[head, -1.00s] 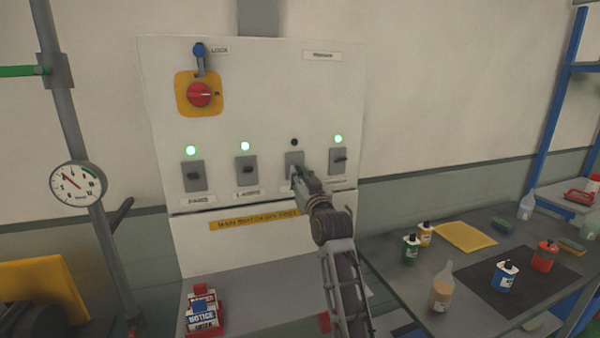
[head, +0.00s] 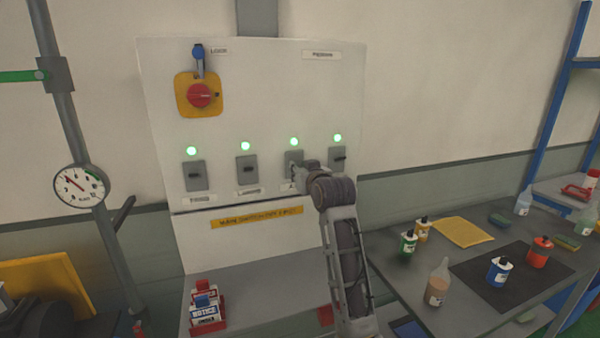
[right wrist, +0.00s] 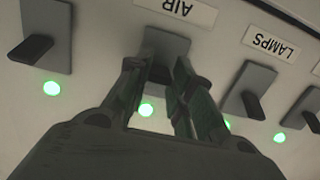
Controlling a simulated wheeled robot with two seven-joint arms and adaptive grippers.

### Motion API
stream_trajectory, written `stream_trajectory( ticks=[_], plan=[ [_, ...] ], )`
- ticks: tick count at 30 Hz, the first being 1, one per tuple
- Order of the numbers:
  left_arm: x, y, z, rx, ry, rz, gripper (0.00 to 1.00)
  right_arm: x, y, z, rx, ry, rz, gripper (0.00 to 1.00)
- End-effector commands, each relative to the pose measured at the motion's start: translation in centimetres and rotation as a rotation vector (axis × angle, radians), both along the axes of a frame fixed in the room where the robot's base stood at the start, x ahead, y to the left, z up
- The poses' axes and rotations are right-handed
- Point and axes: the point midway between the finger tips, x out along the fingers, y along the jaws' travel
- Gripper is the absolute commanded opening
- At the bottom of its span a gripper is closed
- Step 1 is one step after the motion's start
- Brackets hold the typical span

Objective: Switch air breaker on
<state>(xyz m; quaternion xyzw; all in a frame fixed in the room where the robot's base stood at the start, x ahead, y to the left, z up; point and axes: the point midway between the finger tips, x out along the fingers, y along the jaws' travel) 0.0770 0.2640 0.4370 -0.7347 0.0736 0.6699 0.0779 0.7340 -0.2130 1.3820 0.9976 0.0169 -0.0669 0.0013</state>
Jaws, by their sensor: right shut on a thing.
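The air breaker is the third grey switch from the left on the white panel, and its plate (head: 293,158) is partly hidden behind my right gripper (head: 301,173). In the right wrist view the breaker plate (right wrist: 165,45) sits below an upside-down AIR label (right wrist: 180,10). My right gripper (right wrist: 164,72) has its two fingers on either side of the dark lever and is shut on it. The air lamp (head: 293,142) above the breaker glows green. My left gripper is not in view.
Other breakers flank it: the lamps breaker (head: 247,169) to the left and another (head: 338,158) close on the right. A red main switch (head: 200,96) is above. A padlock-like red-and-white box (head: 206,312) stands on the ledge. Bottles stand on the right table (head: 400,285).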

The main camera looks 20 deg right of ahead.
Motion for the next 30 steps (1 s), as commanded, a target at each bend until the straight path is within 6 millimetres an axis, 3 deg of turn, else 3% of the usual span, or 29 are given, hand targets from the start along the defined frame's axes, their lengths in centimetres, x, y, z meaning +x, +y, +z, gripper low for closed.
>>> stream_trajectory(
  ticks=[30],
  plan=[
    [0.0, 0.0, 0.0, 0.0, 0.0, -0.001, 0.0, 0.6, 0.0, 2.2, -0.015, 0.428, 0.0, 0.0]
  ],
)
